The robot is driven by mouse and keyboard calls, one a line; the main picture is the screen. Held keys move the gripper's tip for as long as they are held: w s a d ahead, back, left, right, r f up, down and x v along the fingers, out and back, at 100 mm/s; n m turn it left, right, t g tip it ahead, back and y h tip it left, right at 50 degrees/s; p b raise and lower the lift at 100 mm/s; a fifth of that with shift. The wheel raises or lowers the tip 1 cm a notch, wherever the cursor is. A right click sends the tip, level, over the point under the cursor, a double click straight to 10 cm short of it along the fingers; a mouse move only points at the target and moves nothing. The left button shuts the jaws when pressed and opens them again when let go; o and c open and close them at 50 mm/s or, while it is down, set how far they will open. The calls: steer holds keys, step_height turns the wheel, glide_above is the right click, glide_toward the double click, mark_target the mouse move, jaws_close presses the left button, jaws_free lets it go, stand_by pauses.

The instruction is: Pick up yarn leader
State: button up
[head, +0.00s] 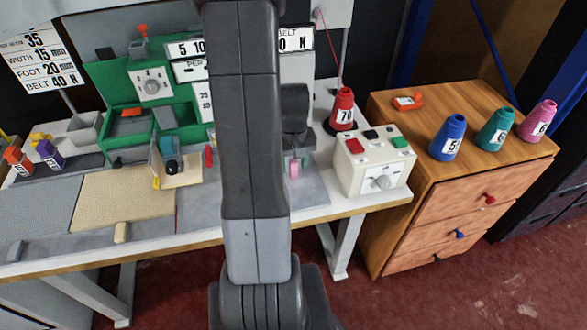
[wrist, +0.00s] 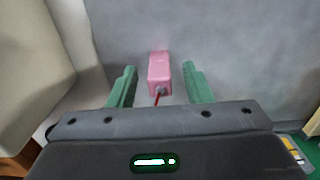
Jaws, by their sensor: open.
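A small pink block (wrist: 159,68) with a short red strand at its near end lies on the grey surface in the wrist view; I take it for the yarn leader. It also shows as a pink spot (head: 294,170) below my wrist in the head view. My gripper (wrist: 159,74) is open, its two green fingers on either side of the pink block with a gap on each side. Nothing is held. In the head view my arm hides part of the bench and most of the gripper.
A cream control box (head: 372,165) stands close to the right of the gripper, with a red yarn cone (head: 342,108) behind it. A wooden cabinet (head: 400,118) carries blue, teal and pink cones. A green machine (head: 120,90) and a beige rug piece (head: 125,200) are left.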

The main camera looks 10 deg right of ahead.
steer(key=shift+c, duration=0.4)
jaws_close()
steer(key=shift+r, duration=0.1)
